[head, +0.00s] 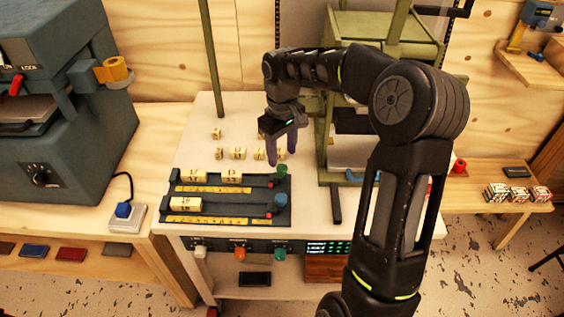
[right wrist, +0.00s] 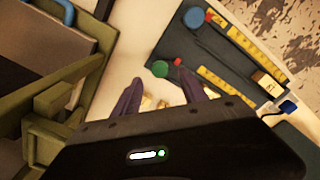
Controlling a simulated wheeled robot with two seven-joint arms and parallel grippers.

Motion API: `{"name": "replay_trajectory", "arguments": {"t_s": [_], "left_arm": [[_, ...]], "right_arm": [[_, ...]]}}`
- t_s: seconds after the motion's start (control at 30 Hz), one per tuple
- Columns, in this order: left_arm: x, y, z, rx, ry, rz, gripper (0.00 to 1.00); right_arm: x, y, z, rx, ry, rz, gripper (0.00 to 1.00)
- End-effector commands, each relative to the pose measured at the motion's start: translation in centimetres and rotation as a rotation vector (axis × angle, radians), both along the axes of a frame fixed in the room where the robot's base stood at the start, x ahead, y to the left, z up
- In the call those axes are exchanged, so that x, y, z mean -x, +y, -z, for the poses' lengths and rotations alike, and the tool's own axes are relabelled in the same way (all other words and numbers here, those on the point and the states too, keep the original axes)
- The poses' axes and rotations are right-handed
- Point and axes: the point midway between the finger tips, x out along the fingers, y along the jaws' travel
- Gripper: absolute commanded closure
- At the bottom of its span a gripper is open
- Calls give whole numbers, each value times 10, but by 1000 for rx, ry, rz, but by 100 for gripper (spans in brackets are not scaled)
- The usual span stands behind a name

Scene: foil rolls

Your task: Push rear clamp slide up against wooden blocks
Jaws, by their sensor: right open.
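A dark fixture (head: 228,192) with two channels lies on the white bench. Its rear channel holds pale wooden blocks (head: 231,176) with dark marks. The rear clamp slide has a green knob (head: 281,169) and a small red tip (head: 271,184) at the channel's right end; a gap shows between it and the blocks. The green knob also shows in the right wrist view (right wrist: 160,69). The front channel holds a wooden block (head: 187,205) and a blue-knobbed clamp (head: 281,200). My right gripper (head: 281,158), open and empty, points down just behind the green knob.
Loose wooden blocks (head: 238,153) lie behind the fixture, some near my fingers. A green-framed press (head: 395,30) stands to the right. A dark grey machine (head: 50,110) stands on the left. A dark bar (head: 336,203) lies right of the fixture. Buttons line the bench front.

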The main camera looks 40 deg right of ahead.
Motion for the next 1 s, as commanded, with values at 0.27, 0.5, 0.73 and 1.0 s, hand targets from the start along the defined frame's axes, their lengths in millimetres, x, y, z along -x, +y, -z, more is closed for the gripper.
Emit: {"name": "replay_trajectory", "arguments": {"t_s": [0.27,0.5,0.73,1.0], "left_arm": [[1,0,-5,-2,2,-1,56],[1,0,-5,-2,3,0,56],[1,0,-5,-2,3,0,56],[1,0,-5,-2,3,0,56]], "right_arm": [[0,0,40,0,3,0,50],[0,0,49,0,0,0,50],[0,0,48,1,0,1,57],[0,0,48,1,0,0,79]]}}
